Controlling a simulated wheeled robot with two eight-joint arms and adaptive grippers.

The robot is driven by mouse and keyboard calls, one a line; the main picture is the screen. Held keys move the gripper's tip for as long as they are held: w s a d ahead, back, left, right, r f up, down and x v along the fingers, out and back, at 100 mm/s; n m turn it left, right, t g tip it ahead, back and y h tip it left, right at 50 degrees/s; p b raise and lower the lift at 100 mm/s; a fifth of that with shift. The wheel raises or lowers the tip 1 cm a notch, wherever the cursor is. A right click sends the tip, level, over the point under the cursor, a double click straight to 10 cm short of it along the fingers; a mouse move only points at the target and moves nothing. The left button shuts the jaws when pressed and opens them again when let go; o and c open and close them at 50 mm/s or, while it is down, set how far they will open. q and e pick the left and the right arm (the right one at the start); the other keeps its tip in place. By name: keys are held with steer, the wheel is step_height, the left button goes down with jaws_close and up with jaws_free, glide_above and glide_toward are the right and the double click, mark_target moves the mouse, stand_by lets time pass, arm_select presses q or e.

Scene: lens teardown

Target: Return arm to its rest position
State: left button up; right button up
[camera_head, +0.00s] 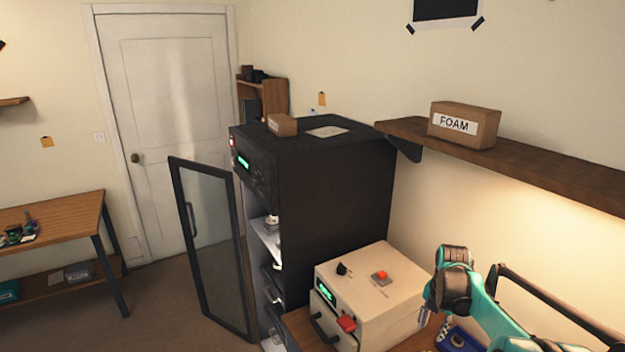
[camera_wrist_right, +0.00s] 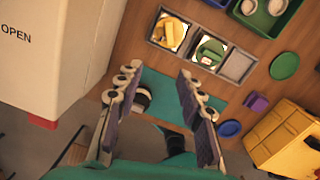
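My right arm (camera_head: 480,305), teal with dark joints, comes in at the lower right of the head view, beside the cream machine (camera_head: 370,290). Its elbow is bent high and its forearm points down, so the gripper is mostly cut off by the bottom edge. In the right wrist view, my right gripper (camera_wrist_right: 158,88) has its two fingers spread apart with nothing held between them. It hangs above the wooden bench (camera_wrist_right: 135,35) and a teal mat (camera_wrist_right: 230,117). My left arm and left gripper are not in view.
A dark cabinet (camera_head: 335,190) stands with its glass door (camera_head: 215,245) swung open. A wall shelf (camera_head: 560,170) bearing a FOAM box (camera_head: 465,125) overhangs the right side. The wrist view shows small trays (camera_wrist_right: 237,66), a yellow bin (camera_wrist_right: 285,135) and the machine's side (camera_wrist_right: 50,60) close left.

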steer(key=s+a+r+m+t+b, duration=0.2)
steer(key=s+a+r+m+b, duration=0.1)
steer(key=s+a+m, duration=0.45)
steer(key=s+a+f+m+t+b, duration=0.2)
steer(key=s+a+m, duration=0.3)
steer(key=s+m, duration=0.3)
steer(key=s+a+f+m+t+b, duration=0.2)
steer(key=s+a+f+m+b, duration=0.2)
steer(key=s+m, duration=0.4)
steer(key=shift+s+a+f+m, duration=0.3)
steer(key=shift+a+m, duration=0.25)
steer(key=shift+m, duration=0.6)
steer(key=shift+c, duration=0.5)
